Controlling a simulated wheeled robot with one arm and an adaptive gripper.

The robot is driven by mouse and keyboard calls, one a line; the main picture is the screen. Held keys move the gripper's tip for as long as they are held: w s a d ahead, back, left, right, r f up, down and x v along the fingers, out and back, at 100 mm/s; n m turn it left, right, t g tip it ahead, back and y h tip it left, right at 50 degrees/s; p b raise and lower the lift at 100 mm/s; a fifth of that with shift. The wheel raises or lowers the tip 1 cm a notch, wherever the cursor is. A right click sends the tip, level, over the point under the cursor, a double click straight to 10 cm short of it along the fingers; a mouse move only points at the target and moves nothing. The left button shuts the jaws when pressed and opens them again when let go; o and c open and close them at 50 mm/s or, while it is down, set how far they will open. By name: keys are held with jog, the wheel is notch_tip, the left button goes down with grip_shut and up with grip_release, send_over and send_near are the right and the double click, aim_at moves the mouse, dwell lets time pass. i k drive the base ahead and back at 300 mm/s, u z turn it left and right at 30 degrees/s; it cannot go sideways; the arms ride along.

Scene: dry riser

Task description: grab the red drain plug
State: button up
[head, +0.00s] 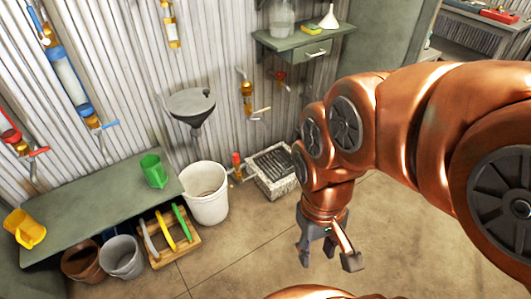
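A small upright red piece (236,159), which looks like the red drain plug, stands on a short pipe fitting by the wall. It is between the white bucket (206,195) and the grated floor drain (272,170). It is too small to make out its exact shape. My gripper (328,259) points down over bare floor, to the right of and nearer than the red piece. Its fingers are spread apart with nothing visible between them. It is well apart from the plug.
A green bench (100,205) at left bears a green jug (153,171) and a yellow jug (25,229). A wooden rack (172,238) and pots stand below. A dark funnel (193,106) sticks out from the wall above the bucket. The floor in front is clear.

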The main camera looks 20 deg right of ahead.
aim_at(236, 158)
jog(key=z, duration=0.05)
jog(key=k, duration=0.65)
jog(key=u, duration=0.75)
jog(key=i, duration=1.75)
jog(key=z, duration=0.15)
